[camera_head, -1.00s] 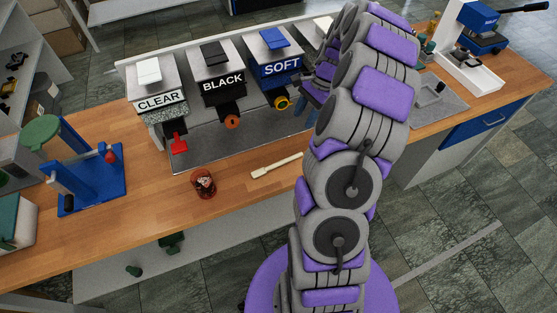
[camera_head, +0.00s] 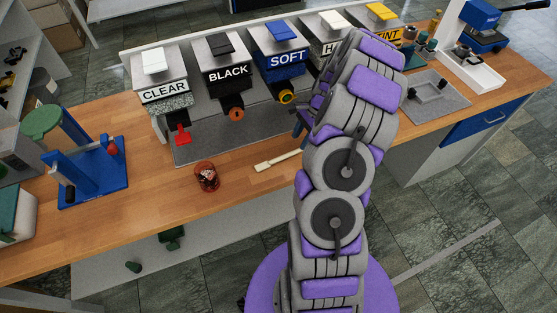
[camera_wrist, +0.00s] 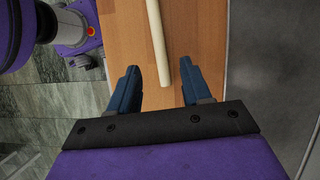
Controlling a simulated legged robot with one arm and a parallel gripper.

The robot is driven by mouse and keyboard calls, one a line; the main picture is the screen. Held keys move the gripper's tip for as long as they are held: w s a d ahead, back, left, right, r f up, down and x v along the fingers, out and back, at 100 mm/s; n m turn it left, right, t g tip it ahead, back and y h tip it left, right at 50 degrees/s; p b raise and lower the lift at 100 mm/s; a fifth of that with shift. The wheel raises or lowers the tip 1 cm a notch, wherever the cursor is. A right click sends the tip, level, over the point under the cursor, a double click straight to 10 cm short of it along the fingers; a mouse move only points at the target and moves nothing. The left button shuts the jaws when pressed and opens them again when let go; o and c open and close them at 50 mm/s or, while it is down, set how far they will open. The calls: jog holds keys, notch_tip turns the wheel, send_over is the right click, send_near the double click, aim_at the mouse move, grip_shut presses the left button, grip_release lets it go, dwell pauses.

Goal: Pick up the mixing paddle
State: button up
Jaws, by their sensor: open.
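The mixing paddle (camera_head: 278,160) is a pale cream stick with a wider flat end. It lies on the wooden bench top in front of the grey tray. In the wrist view its narrow shaft (camera_wrist: 157,42) runs down from the top edge, and its end lies just beyond and between the fingertips. In the head view the gripper is mostly hidden behind my arm, close to the right end of the paddle.
An orange cup (camera_head: 207,178) stands left of the paddle. Dispensers labelled CLEAR (camera_head: 163,90), BLACK (camera_head: 228,74) and SOFT (camera_head: 285,58) line the back above the grey tray (camera_head: 230,136). A blue press (camera_head: 90,170) is at the left. The bench front is clear.

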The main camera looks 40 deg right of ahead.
aim_at(297, 150)
jog(key=f, duration=0.2)
jog(key=f+b, duration=0.1)
jog(key=f, duration=0.1)
jog(key=shift+w+d+f, duration=0.1)
jog(key=shift+d+f, duration=0.1)
jog(key=shift+f, duration=0.1)
jog(key=shift+a+f, duration=0.2)
jog(key=shift+f, duration=0.15)
jog(key=shift+a+r, duration=0.1)
jog(key=shift+a, duration=0.25)
jog(key=shift+w+a, duration=0.1)
jog(key=shift+a, duration=0.2)
jog(key=shift+c, duration=0.8)
jog(key=shift+d, duration=0.35)
grip_shut()
